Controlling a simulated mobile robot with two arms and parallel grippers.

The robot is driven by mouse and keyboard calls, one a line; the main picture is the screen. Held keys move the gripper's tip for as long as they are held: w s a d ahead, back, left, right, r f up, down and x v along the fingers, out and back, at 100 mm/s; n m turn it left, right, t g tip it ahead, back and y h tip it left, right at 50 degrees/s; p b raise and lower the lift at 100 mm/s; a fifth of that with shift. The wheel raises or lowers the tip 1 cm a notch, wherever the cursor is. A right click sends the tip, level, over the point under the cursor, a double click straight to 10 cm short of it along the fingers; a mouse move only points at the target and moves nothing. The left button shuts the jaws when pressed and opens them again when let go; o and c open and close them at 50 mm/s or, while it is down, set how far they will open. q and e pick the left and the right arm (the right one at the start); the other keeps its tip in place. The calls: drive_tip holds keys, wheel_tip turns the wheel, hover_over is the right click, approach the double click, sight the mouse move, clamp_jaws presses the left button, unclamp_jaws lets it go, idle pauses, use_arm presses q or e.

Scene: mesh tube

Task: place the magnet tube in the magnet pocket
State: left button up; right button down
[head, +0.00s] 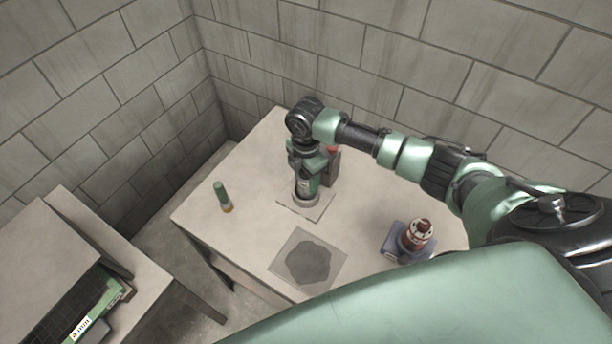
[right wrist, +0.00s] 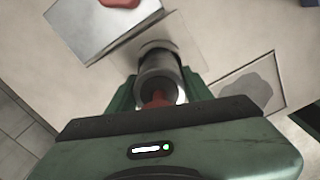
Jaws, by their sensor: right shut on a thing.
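My right gripper (head: 305,188) points down over a pale square plate (head: 318,208) on the table and is shut on a grey tube. The tube (right wrist: 158,70) shows between the green fingers in the right wrist view, with something red inside its near end. In the head view a pale ring (head: 306,201) shows at its lower end, at the plate. I cannot tell whether the tube touches the plate or sits in a pocket there; the gripper hides much of it. My left gripper is not in view.
A square with a dark patch (head: 308,262) lies in front. A red and white piece (head: 417,233) sits on a blue-grey block (head: 394,247) at right.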

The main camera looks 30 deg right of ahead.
drive_tip(key=shift+f, duration=0.15)
drive_tip(key=c, duration=0.6)
unclamp_jaws()
drive_tip(key=shift+r, duration=0.3)
wheel_tip(320, 180, up, 11)
drive_tip(key=shift+r+b, duration=0.1)
drive_tip(key=shift+b, duration=1)
drive_tip(key=shift+r, duration=0.3)
